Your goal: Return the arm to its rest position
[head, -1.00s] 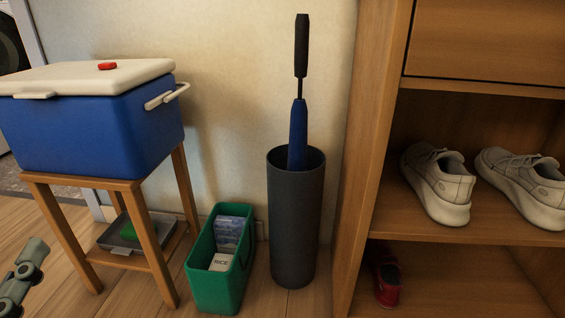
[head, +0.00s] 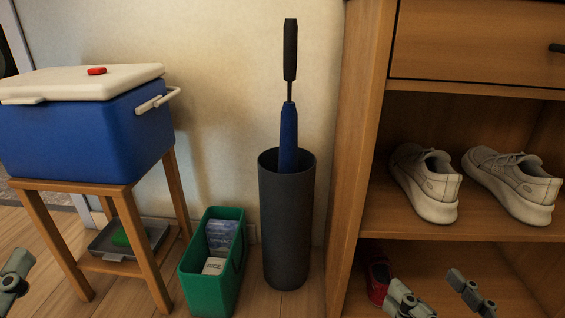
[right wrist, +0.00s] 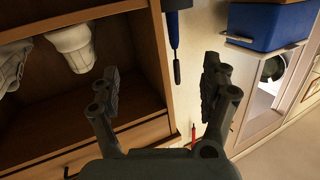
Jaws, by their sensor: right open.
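My right gripper (head: 436,290) comes in at the bottom right of the head view, in front of the wooden shelf's lower part. Its two fingers are spread apart. In the right wrist view the right gripper (right wrist: 160,82) is also open, with nothing between its fingertips. Part of my left gripper (head: 14,277) shows at the left edge of the head view, beside the stool. Its jaws are cut off by the frame, so I cannot tell how they stand.
A wooden shelf (head: 345,180) holds grey shoes (head: 425,182) and a red shoe (head: 378,282). A dark cylinder (head: 286,225) holds a blue umbrella (head: 289,135). A green bin (head: 205,290) stands beside it. A blue cooler (head: 85,135) sits on a wooden stool (head: 150,262).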

